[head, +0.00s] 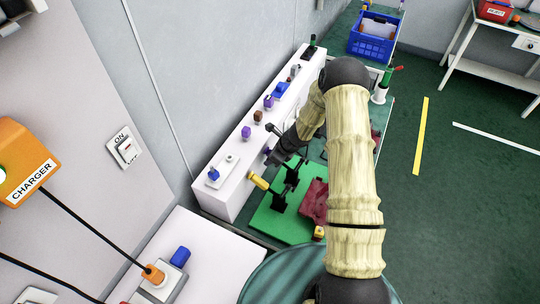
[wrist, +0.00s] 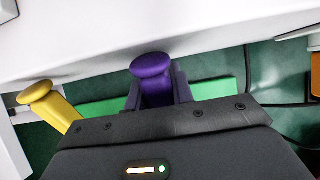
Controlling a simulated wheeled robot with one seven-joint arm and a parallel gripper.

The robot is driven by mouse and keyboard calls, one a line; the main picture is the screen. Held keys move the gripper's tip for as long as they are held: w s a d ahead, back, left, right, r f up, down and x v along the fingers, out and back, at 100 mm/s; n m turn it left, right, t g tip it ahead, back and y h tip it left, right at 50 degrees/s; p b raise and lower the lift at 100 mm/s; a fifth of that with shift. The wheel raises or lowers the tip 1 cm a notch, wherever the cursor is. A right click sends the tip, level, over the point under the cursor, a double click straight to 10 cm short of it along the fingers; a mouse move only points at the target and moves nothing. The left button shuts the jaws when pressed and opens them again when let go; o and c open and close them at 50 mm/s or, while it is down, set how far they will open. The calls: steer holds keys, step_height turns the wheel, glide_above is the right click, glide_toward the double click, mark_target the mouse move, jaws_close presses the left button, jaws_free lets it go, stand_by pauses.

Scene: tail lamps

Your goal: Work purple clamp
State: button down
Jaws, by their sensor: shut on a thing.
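My gripper (head: 274,157) reaches down beside the long white shelf, above the green board (head: 268,222). In the wrist view my gripper (wrist: 158,92) is shut on the purple clamp (wrist: 153,66). The clamp's rounded purple knob stands out beyond the fingers, and its lower part is hidden by my gripper. In the head view only a little purple of the clamp (head: 267,150) shows at the fingers. A yellow clamp handle (head: 258,181) leans out from the board. It also shows left of my gripper in the wrist view (wrist: 42,95). A dark red piece (head: 314,202) lies on the board.
The white shelf (head: 228,187) beside my gripper carries several small purple, brown and blue parts. A blue crate (head: 372,45) stands at the back. An orange charger (head: 24,160) with cables is at the left. Green floor is open at the right.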

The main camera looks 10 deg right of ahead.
steer(key=shift+w+r, duration=0.1)
steer(key=c, duration=1.2)
jaws_free()
steer(key=v, duration=1.7)
steer(key=shift+d+b, duration=0.2)
steer(key=shift+b, duration=0.1)
